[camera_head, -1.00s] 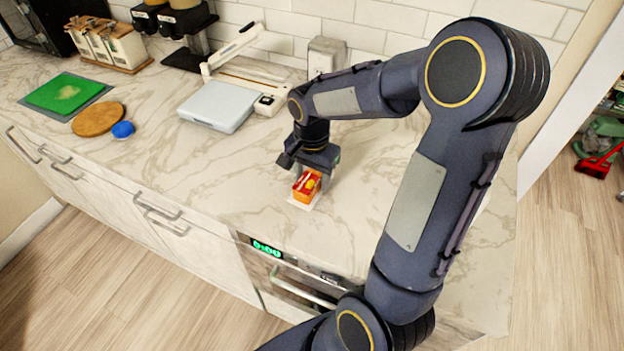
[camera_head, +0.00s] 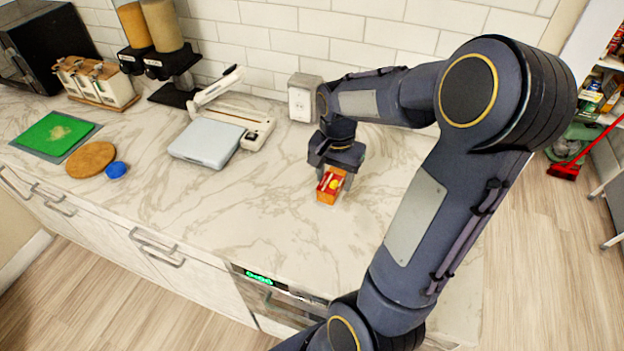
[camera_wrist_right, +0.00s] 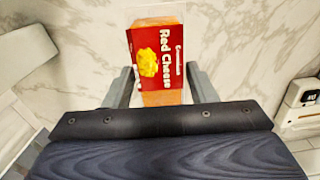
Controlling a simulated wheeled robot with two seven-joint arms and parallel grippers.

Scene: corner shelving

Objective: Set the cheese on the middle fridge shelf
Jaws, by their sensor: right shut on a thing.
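The cheese (camera_head: 330,187) is a small red and orange packet. In the right wrist view its red front reads "Red Cheese" and shows a yellow cheese picture (camera_wrist_right: 149,62). My right gripper (camera_head: 338,178) points down over the counter and is shut on the cheese, one finger on each side, as the right wrist view also shows (camera_wrist_right: 160,86). The packet appears to be above the counter; the size of the gap is hard to tell. My left gripper is not in view. No fridge or fridge shelf shows in these frames.
The marble counter (camera_head: 270,215) is clear around the cheese. Stocked shelves (camera_head: 600,90) stand far right, beyond open floor.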

